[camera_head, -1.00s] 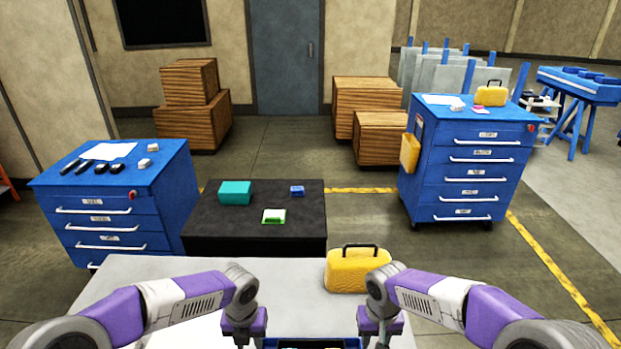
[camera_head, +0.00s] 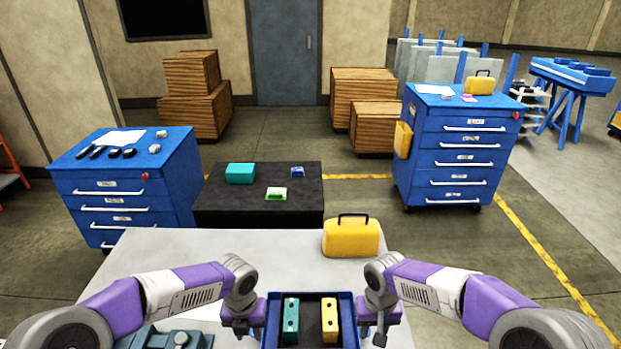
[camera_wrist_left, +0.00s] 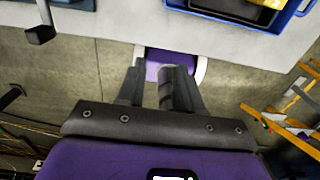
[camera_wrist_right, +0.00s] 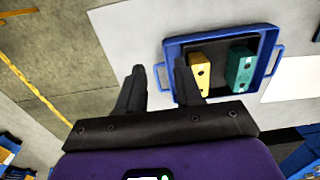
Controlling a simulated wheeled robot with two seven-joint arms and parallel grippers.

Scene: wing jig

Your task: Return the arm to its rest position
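My left gripper (camera_head: 242,328) is left of the blue tray (camera_head: 311,295) in the head view, with its fingers apart and empty in the left wrist view (camera_wrist_left: 157,68). My right gripper (camera_head: 379,332) is right of the tray, its fingers also apart and empty in the right wrist view (camera_wrist_right: 158,68). Both arms are bent, with the grippers low over the near part of the grey table (camera_head: 180,245). The tray holds a teal block (camera_head: 291,320) and a yellow block (camera_head: 329,320), side by side; they also show in the right wrist view (camera_wrist_right: 240,70).
A yellow case (camera_head: 350,240) stands on the table beyond the right gripper. A blue-grey item (camera_head: 175,338) lies at the near left, partly cut off. A black table (camera_head: 258,205) and blue drawer cabinets (camera_head: 122,190) (camera_head: 460,155) stand further off, with open floor between.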

